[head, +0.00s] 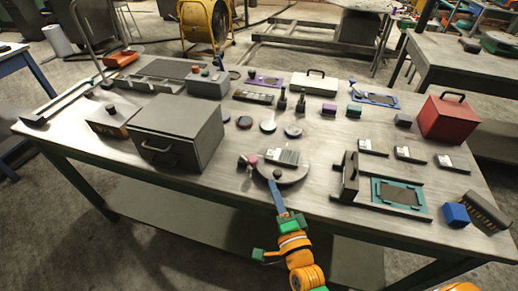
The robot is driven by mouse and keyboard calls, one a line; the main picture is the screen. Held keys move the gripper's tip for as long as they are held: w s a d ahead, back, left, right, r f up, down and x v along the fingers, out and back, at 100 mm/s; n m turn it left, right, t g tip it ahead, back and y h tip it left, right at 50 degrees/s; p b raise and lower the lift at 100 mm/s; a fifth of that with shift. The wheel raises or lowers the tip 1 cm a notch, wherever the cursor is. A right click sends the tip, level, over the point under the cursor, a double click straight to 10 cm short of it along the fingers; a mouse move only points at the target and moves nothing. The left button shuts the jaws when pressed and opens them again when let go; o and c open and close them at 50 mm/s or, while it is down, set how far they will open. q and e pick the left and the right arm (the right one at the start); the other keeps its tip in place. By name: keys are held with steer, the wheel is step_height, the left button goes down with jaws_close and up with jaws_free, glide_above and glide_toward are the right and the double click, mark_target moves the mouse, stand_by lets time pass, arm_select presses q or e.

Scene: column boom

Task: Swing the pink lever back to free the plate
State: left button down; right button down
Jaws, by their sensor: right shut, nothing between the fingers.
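A small pink part (253,159), which looks like the lever's tip, shows at the left edge of a round grey base (295,178). A dark knob stands just left of it. A dark plate with a pale label (286,157) lies at the back of the round base; how the lever bears on it is too small to tell. My right gripper (275,186) reaches in from the bottom, shut and empty. Its tip is at the front of the round base, close to a black knob (277,174), right of and nearer than the pink part. Whether it touches is unclear. My left gripper is out of view.
A grey box with a handle (178,133) stands to the left. A teal-framed fixture (400,205) lies to the right. Several small discs and dark posts stand behind the round base. The bare table front (225,185) left of my gripper is clear.

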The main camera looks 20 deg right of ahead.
mark_target(264, 168)
steer(key=shift+s+r, duration=0.15)
steer(key=shift+s, duration=0.15)
steer(key=w, duration=1)
steer(key=shift+d+r, duration=0.2)
steer(key=shift+r, duration=0.05)
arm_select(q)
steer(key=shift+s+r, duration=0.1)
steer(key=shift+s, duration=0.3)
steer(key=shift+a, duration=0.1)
